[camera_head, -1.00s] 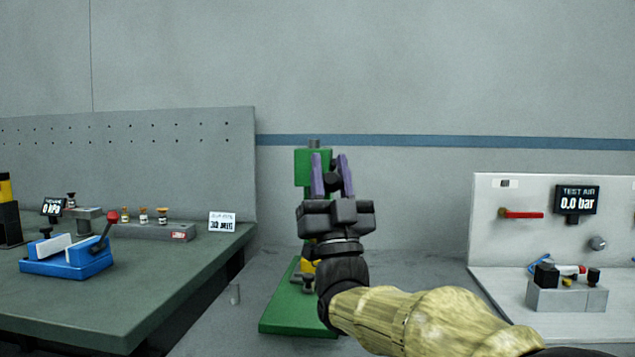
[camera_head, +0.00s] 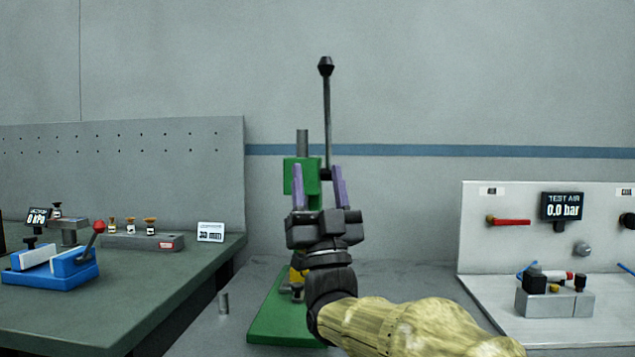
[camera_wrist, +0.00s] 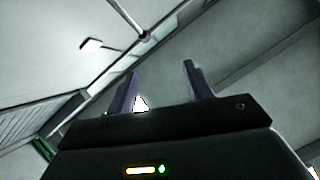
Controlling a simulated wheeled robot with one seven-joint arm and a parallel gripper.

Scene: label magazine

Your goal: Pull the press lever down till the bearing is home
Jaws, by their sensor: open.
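The green press (camera_head: 290,318) stands straight ahead in the head view, its column and work area mostly hidden behind my arm. Its lever (camera_head: 327,115) stands upright with a black knob (camera_head: 325,66) at the top. A grey ram rod (camera_head: 302,143) sticks up out of the green press head (camera_head: 288,175). My gripper (camera_head: 319,172) points up in front of the head, its purple fingers apart and nothing seen between them. The knob is well above the fingertips. The fingers (camera_wrist: 158,78) also show apart in the wrist view. I cannot make out the bearing.
A small grey cylinder (camera_head: 223,302) stands left of the press. On the left bench are a blue fixture (camera_head: 50,272) with a red-knobbed lever and a grey block (camera_head: 140,242). At right is a white panel (camera_head: 520,245) with a display reading 0.0 bar.

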